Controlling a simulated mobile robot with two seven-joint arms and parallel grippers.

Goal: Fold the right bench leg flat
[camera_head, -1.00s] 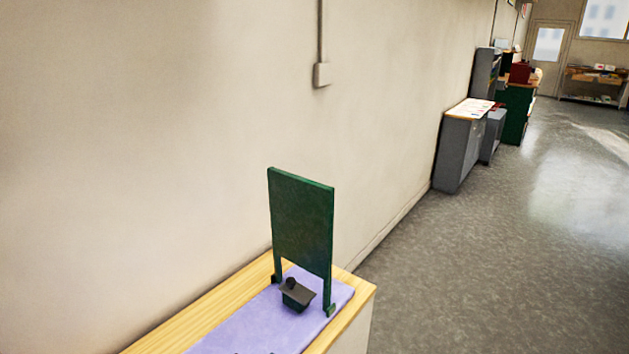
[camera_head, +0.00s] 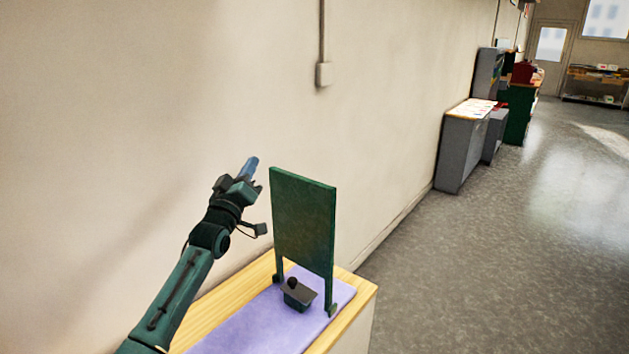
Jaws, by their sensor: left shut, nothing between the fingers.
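The right bench leg (camera_head: 303,222) is a dark green panel with two narrow feet. It stands upright near the right end of the purple bench top (camera_head: 250,327). My left gripper (camera_head: 252,165) is raised to the left of the panel's upper edge, with its fingers pointing up. It is shut and empty, and appears apart from the panel. A small dark block with a flat plate and a round knob (camera_head: 297,294) sits on the purple surface beside the panel's base. My right gripper is not in view.
The purple top lies on a wooden counter (camera_head: 357,297) against a beige wall (camera_head: 120,120) at the back left. Grey cabinets (camera_head: 462,150) stand farther along the wall. Open grey floor (camera_head: 490,270) lies to the right.

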